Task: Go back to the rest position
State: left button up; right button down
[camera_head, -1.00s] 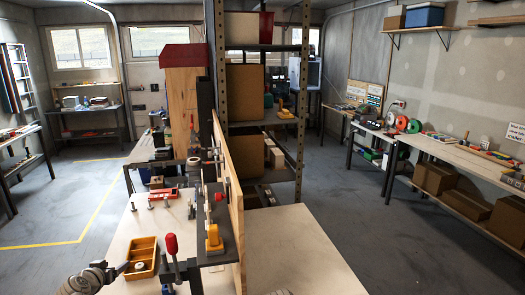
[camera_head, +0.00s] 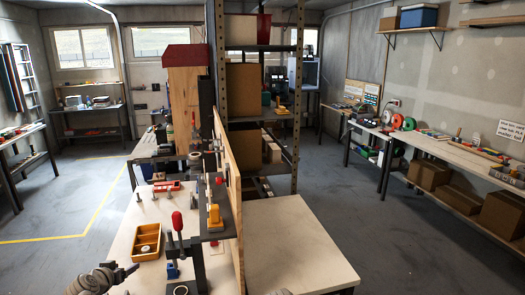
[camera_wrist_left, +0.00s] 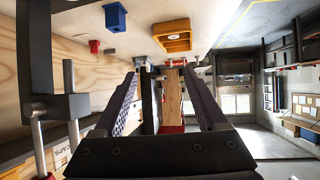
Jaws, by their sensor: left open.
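My left gripper (camera_head: 130,270) is low at the left in the head view, at the near edge of the workbench (camera_head: 120,248). In the left wrist view its two fingers (camera_wrist_left: 160,76) stand apart with nothing held between them. That view appears upside down, with the bench top at the top. My right gripper's fingers do not show; only a small grey piece, perhaps of my right arm, shows at the bottom edge of the head view.
An orange tray (camera_head: 138,255) lies on the bench beyond my left gripper. A red-handled tool (camera_head: 177,221) and upright panel (camera_head: 232,205) stand to its right. A shelf rack (camera_head: 300,110) rises behind. Open floor (camera_head: 335,205) lies right.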

pick_arm(q)
jog(key=s+d+f+m+g+h+b, duration=0.1)
jog(key=s+d+f+m+g+h, duration=0.3)
jog(key=d, duration=0.7)
jog(key=d+f+n+g+y+b, duration=0.1)
jog(key=d+f, duration=0.4)
jog(key=d, duration=0.7)
jog(key=s+d+f+m+g+y+b, duration=0.1)
jog(key=s+d+f+g, duration=0.2)
jog(key=s+d, duration=0.4)
jog(key=s+d+f+m+g+y+b, duration=0.1)
jog(key=s+d+f+g+y+b, duration=0.1)
jog(key=s+d, duration=0.5)
jog(key=s+f+g, duration=0.1)
jog(key=s+g, duration=0.1)
jog(key=s, duration=0.1)
jog(key=shift+d+f+y, duration=0.25)
jog(key=shift+d+y, duration=0.05)
jog(key=shift+d, duration=0.05)
jog(key=shift+s, duration=0.1)
